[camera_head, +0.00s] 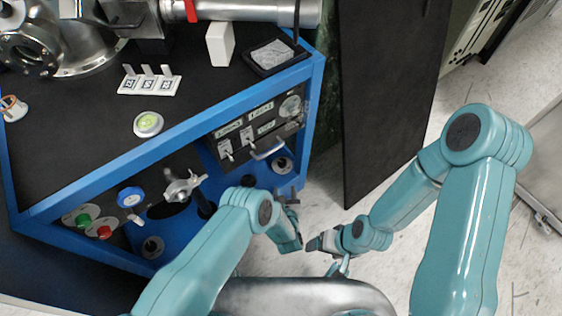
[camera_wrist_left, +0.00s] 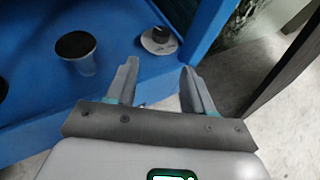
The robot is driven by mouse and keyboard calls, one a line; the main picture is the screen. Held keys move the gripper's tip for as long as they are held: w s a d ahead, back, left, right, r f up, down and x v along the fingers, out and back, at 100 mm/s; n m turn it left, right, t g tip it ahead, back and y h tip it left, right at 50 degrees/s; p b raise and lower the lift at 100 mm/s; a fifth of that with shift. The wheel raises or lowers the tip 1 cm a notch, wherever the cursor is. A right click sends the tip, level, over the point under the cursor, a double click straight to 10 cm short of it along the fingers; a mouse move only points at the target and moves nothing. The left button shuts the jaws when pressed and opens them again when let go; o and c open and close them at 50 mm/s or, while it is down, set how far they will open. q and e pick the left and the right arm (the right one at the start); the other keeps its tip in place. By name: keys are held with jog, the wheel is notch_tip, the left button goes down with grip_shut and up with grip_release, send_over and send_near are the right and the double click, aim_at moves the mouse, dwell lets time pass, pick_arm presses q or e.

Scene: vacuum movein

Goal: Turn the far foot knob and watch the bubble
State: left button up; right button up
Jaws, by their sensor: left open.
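The bubble level (camera_head: 148,123) is a round white disc with a green vial, lying on the dark top of the blue frame. Its bubble is too small to read. The far foot knob (camera_head: 282,164), dark on a pale round disc, sits at the frame's far lower corner; it also shows in the left wrist view (camera_wrist_left: 163,37). My left gripper (camera_head: 287,194) is open and empty, short of the knob. In the left wrist view its fingertips (camera_wrist_left: 160,68) point towards the knob, which is apart from them. My right gripper (camera_head: 312,243) is beside the left one; its jaws are unclear.
A black-capped post (camera_wrist_left: 75,52) stands left of the far knob. A switch panel (camera_head: 255,130) with a handle is above it. Another foot knob (camera_head: 152,247) is at the near left. A dark upright panel (camera_head: 380,90) stands to the right, with pale floor in front.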

aim_at(282, 164)
pick_arm(q)
jog(key=b+x, duration=0.3)
jog(key=x, duration=0.2)
jog(key=b+x, duration=0.3)
jog(key=x, duration=0.2)
jog(key=b+x, duration=0.3)
jog(key=x, duration=0.2)
jog(key=shift+s+d+f, duration=0.1)
jog(key=shift+d+f, duration=0.1)
jog(key=shift+d, duration=0.05)
jog(key=shift+w+b, duration=0.4)
jog(key=shift+w, duration=0.2)
